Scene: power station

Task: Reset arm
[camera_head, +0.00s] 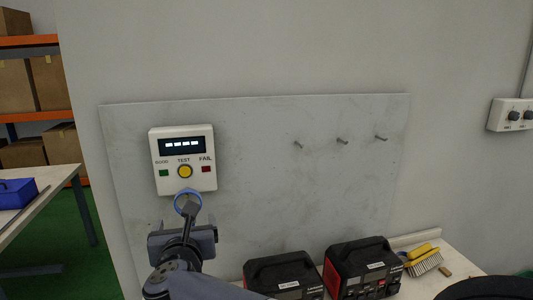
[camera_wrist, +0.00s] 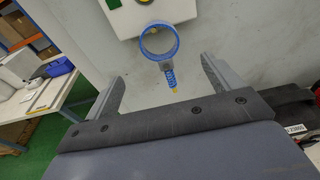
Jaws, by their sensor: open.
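My gripper (camera_head: 183,232) is open and empty, raised before the grey wall panel, just below the white tester box (camera_head: 181,145). In the wrist view its two fingers (camera_wrist: 162,72) stand wide apart. A blue ring (camera_head: 188,203) with a short coiled blue cord and a yellow tip shows just below the tester. In the wrist view the blue ring (camera_wrist: 159,41) appears between and beyond the fingertips, and I see no finger touching it. What holds the ring up is not clear. The tester has a lit display, a yellow button, and green and red squares.
Three bare pegs (camera_head: 341,141) stick out of the panel (camera_head: 270,190). Two black-and-red units (camera_head: 357,268) and a yellow-handled brush (camera_head: 424,260) are on the bench at lower right. A table with a blue toolbox (camera_head: 17,192) and shelves of boxes are at left.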

